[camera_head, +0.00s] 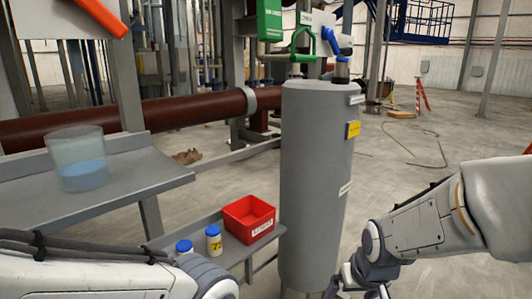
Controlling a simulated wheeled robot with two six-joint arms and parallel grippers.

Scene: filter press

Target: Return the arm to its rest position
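My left arm (90,278) enters at the lower left, and its rounded joint sits at the bottom edge in front of the small shelf. Its gripper is out of the picture. My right arm (430,225) comes in from the right and bends down near the foot of the grey cylinder (315,180). My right gripper (345,287) is partly cut off by the bottom edge, just right of the cylinder's lower end. Its fingers do not show clearly, and I cannot tell whether it touches the cylinder.
A clear beaker (78,160) with blue liquid stands on the grey left table (150,178). A lower shelf (240,250) holds a red bin (249,217) and two blue-capped bottles (214,240). Floor at right is mostly clear.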

